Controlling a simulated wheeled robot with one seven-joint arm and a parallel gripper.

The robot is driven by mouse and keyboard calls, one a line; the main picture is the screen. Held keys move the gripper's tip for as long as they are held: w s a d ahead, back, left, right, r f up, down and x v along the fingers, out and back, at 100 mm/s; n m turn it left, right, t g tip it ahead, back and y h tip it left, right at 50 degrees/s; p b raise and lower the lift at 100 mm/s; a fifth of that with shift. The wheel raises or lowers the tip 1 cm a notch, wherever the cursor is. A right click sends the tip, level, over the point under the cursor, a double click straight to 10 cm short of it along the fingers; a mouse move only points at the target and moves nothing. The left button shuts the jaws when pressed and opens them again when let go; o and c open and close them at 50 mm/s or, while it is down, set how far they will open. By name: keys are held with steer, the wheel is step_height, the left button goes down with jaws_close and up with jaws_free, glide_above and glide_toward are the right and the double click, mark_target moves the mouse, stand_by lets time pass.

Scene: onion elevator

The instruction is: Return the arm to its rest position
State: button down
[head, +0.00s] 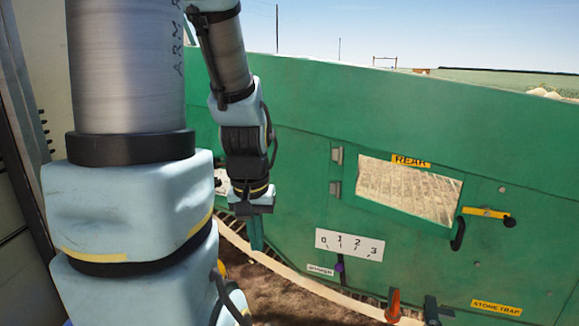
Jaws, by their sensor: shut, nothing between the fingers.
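My arm comes down from the top left in the head view, with a large metal link in front and a thinner link behind it. My gripper (256,232) hangs pointing down at the end of the thinner link, in front of the green machine panel (300,150). Its fingers are together and hold nothing. I cannot tell how far the gripper is from the panel. The lower left of the panel is partly hidden by my arm.
The panel bears a window labelled REAR (408,192), a yellow-and-black latch (487,214), a 0-to-3 scale (349,244), an orange handle (393,305) and a STONE TRAP label (496,307). A pale wall (22,245) stands at left. Brown soil (285,297) shows below.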

step_height(320, 180, up, 18)
steer(key=p, duration=1.5)
steer(key=shift+f, duration=0.15)
